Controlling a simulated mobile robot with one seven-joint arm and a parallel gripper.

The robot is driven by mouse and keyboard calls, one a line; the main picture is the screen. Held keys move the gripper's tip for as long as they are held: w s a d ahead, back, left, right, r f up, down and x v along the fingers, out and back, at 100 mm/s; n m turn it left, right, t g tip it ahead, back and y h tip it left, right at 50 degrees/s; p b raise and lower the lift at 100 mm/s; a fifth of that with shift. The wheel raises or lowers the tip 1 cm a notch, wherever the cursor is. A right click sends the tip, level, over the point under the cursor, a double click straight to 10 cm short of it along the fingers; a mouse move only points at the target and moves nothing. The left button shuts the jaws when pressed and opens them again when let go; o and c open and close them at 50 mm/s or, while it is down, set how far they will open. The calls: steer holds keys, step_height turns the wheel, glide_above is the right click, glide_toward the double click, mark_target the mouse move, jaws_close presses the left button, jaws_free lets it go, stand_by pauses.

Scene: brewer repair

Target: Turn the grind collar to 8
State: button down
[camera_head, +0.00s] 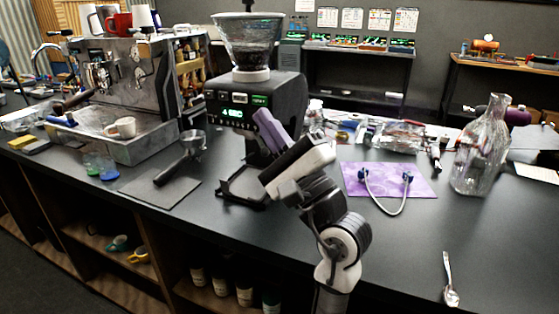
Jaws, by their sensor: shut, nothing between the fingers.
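The grinder (275,98) is a black box with a clear glass hopper (248,38) on top. A pale ring, which looks like the grind collar (251,75), sits between the hopper and the body. Its markings are too small to read. A green-lit display (234,113) shows on the grinder's front. My gripper (263,122) is in front of the grinder's face, below the collar and apart from it. Its purple fingers point up and left, shut and empty. My arm and gripper hide part of the grinder's right front.
A portafilter (193,143) lies on a dark mat (158,188) left of the grinder. An espresso machine (130,80) stands farther left. A purple mat (415,182) with a looped tube and a glass bottle (482,150) are to the right. The front right counter is mostly clear.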

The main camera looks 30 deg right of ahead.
mark_target(268, 155)
steer(key=s+d+f+g+h, duration=0.55)
steer(key=d+f, duration=0.35)
steer(key=f, duration=0.2)
steer(key=w+a+r+p, duration=0.1)
steer(key=w+a+p, duration=0.2)
steer(key=w, duration=0.8)
steer(key=shift+w+a+r+m+p, duration=0.15)
steer(key=shift+w+a+m+p, duration=0.1)
steer(key=shift+a+m+p, duration=0.15)
steer(key=shift+g, duration=0.25)
steer(key=shift+w+a+r+b, duration=0.1)
steer(key=shift+a+b, duration=0.05)
steer(key=shift+a, duration=0.35)
steer(key=shift+w+a+b, duration=0.1)
steer(key=shift+a+b, duration=0.05)
steer(key=shift+a, duration=0.3)
steer(key=shift+d, duration=0.2)
